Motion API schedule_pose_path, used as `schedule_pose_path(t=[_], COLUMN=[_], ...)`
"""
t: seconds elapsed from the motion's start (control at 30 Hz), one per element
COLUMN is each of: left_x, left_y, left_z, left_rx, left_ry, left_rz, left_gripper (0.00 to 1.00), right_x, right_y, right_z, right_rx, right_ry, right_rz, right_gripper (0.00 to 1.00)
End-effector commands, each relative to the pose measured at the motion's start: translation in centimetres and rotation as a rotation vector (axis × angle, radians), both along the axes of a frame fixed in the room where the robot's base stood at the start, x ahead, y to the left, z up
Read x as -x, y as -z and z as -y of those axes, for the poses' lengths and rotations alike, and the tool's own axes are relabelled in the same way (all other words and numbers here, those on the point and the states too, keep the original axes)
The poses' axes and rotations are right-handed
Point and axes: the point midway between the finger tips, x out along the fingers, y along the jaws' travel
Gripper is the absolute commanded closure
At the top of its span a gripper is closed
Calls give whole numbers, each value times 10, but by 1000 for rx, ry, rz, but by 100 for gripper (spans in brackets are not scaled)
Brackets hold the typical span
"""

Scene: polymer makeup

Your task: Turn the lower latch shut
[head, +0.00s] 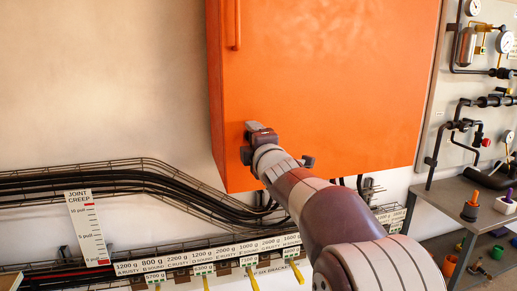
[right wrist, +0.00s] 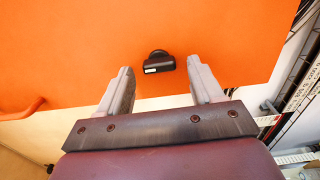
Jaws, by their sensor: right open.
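The orange cabinet door (head: 325,75) fills the middle of the head view. In the right wrist view the latch (right wrist: 167,64), a small black knob with a white mark, sits on the orange face (right wrist: 75,45). My right gripper (right wrist: 160,82) is open and empty, its two pale fingers apart. The latch shows between and slightly beyond the fingertips, with no visible contact. In the head view my right gripper (head: 260,137) is at the cabinet's lower left; the latch cannot be made out there, and my arm covers part of the door. My left gripper is out of view.
An orange bar handle (head: 237,24) is higher on the door. Black cables in a wire tray (head: 120,178) run below left. A rail of weight labels (head: 215,250) is under the cabinet. A gauge panel (head: 480,75) and grey shelf (head: 455,190) stand at right.

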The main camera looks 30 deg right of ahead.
Motion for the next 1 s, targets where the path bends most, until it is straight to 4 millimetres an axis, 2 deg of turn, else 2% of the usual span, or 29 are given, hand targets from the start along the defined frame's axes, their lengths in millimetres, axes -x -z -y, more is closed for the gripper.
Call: schedule_pose_path(t=[0.3, 0.5, 0.67, 1.0], left_x=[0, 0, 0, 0], left_y=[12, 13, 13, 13], left_z=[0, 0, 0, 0], left_rx=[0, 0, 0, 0], left_ry=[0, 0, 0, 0], left_rz=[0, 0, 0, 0], left_gripper=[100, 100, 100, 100], right_x=[77, 108, 116, 116], right_y=[2, 1, 2, 1], right_z=[-17, -25, -27, -27], right_rx=[1, 0, 0, 0], right_ry=[2, 1, 1, 1], right_rz=[0, -1, -2, -2], right_gripper=[34, 34, 34, 34])
